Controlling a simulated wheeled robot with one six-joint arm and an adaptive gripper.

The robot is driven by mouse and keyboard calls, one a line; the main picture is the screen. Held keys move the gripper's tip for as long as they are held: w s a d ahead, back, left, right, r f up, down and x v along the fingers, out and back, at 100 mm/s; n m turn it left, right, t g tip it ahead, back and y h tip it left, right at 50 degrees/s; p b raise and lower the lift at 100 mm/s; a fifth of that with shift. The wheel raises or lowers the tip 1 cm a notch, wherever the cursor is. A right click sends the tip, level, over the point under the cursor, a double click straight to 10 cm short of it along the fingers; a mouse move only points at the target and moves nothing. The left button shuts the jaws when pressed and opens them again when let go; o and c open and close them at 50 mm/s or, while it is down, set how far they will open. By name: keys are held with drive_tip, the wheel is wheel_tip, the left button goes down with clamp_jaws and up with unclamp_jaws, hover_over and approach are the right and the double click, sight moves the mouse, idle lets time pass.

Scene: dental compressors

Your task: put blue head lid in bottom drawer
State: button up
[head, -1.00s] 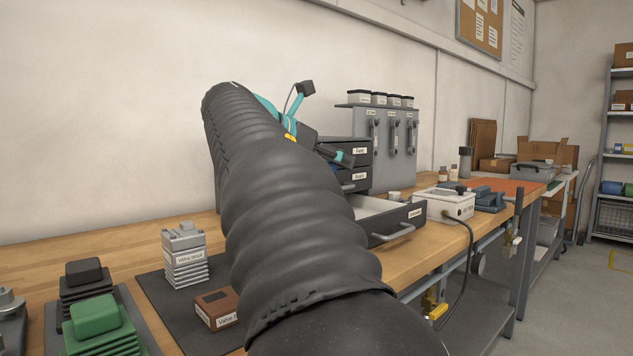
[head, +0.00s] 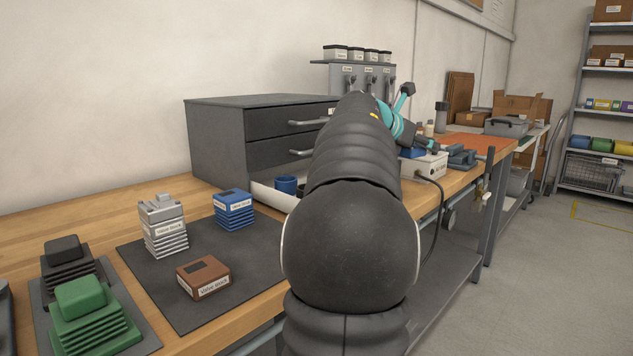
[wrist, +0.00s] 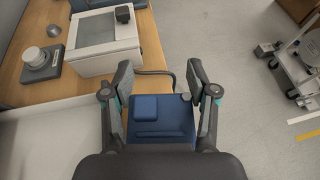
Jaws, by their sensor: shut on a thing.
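The blue head lid (wrist: 160,118) is between the fingers of my gripper (wrist: 160,100) in the wrist view, and the fingers are shut on it. It is held in the air, with the floor and bench edge below. In the head view a small blue part of it (head: 412,152) shows near my gripper, in front of the white box. The bottom drawer (head: 268,194) is pulled out of the dark cabinet (head: 215,130). Its pale inside (wrist: 45,145) shows at lower left in the wrist view. My arm hides much of the drawer in the head view.
Blue cups (head: 287,184) sit in the open drawer. A white box with a cable (head: 425,165) stands beyond it. A grey stack (head: 163,225), blue finned block (head: 234,208) and brown block (head: 203,276) stand on the dark mat (head: 150,265). Open floor lies right.

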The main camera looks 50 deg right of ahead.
drive_tip(key=w+f, duration=0.1)
drive_tip(key=w, duration=0.4)
drive_tip(key=w+f+n+t+b, duration=0.1)
drive_tip(key=w+f, duration=0.1)
drive_tip(key=w, duration=0.3)
drive_tip(key=w+f+n+t, duration=0.1)
drive_tip(key=w+f, duration=0.1)
drive_tip(key=w, duration=0.3)
drive_tip(key=shift+w+d+f+h, duration=0.1)
drive_tip(key=shift+d+f+h, duration=0.1)
drive_tip(key=shift+f+h, duration=0.1)
drive_tip(key=shift+w+f, duration=0.25)
drive_tip(key=shift+f+b, duration=0.8)
drive_tip(key=shift+f, duration=1)
drive_tip(key=shift+f, duration=0.15)
drive_tip(key=o, duration=1.3)
drive_tip(key=shift+c, duration=0.2)
